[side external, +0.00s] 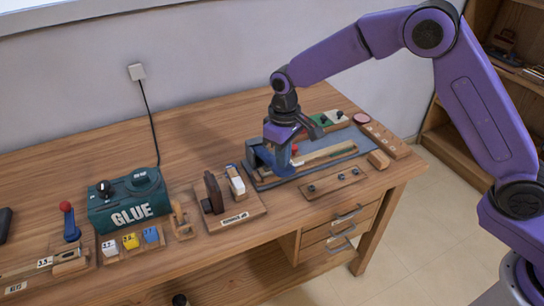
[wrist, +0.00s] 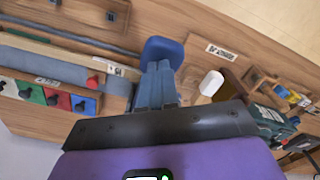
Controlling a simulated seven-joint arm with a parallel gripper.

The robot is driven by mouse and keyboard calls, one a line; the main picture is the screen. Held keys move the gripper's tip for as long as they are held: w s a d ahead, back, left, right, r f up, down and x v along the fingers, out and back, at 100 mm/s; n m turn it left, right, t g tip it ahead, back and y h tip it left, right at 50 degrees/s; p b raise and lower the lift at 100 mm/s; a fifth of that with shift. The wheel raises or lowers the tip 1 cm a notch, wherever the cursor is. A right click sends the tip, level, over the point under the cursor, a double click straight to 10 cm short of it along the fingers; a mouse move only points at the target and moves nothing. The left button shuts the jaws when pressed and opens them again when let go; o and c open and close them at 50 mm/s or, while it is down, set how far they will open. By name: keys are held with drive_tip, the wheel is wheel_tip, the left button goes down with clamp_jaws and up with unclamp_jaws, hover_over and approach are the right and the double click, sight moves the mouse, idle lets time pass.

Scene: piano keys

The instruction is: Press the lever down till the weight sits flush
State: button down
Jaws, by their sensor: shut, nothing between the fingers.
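A wooden piano key (side external: 320,158) lies along a blue-grey fixture (side external: 343,143) at the right part of the bench. A rounded blue piece (wrist: 162,50), which looks like a lever's pad, is at the left end of the fixture, just beyond my fingertips. My gripper (side external: 284,158) is shut and empty, pointing down over that end; its fingers also show in the wrist view (wrist: 158,72). I cannot tell whether they touch the blue piece. A small red part (side external: 295,149) is beside the gripper. The weight cannot be made out.
Left of the fixture, a wooden stand (side external: 236,210) carries a dark upright disc (side external: 213,192) and a white block (side external: 236,183). Further left are a teal glue box (side external: 130,203) and a small red-knobbed lever (side external: 70,222). A wooden strip (side external: 334,183) lies in front; coloured swatches lie behind.

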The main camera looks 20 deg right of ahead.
wheel_tip(320, 180, down, 7)
drive_tip(key=shift+r, duration=0.15)
idle(2.6)
drive_tip(key=shift+r, duration=0.15)
idle(0.4)
drive_tip(key=shift+r, duration=4.9)
drive_tip(key=shift+s+d+r, duration=0.1)
drive_tip(key=shift+s+r, duration=0.1)
drive_tip(key=shift+s, duration=0.05)
drive_tip(key=s+d+r+n, duration=0.2)
drive_tip(key=s+d, duration=0.5)
drive_tip(key=s, duration=0.4)
drive_tip(key=s+d+r+n, duration=0.2)
drive_tip(key=s+d, duration=0.4)
drive_tip(key=s, duration=0.5)
drive_tip(key=s+d+r+n, duration=0.2)
drive_tip(key=s+d, duration=0.5)
drive_tip(key=s, duration=0.5)
drive_tip(key=shift+d+n, duration=0.3)
